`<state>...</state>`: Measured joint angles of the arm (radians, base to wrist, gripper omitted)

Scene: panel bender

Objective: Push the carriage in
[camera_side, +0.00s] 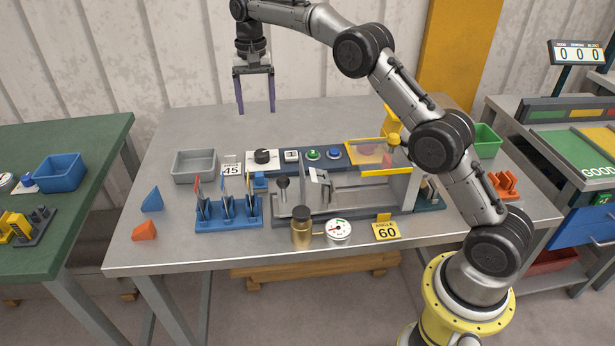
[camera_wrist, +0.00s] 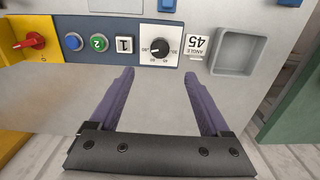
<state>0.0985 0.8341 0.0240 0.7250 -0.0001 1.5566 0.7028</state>
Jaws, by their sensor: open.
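My gripper (camera_side: 256,110) is open and empty, with two purple fingers pointing down, high over the back left of the grey table. In the wrist view the gripper (camera_wrist: 157,75) shows its fingers spread apart with bare tabletop between them. The panel bender stands at the table's middle right. The carriage is not in the wrist view, and my arm hides part of the bender's right end.
A control strip has a dial (camera_side: 263,158), a green button (camera_side: 313,154) and a blue button (camera_side: 334,153). A grey tray (camera_side: 194,166), a blue tool rack (camera_side: 228,214), a brass cylinder (camera_side: 301,232) and a gauge (camera_side: 338,232) stand around. The table's back is clear.

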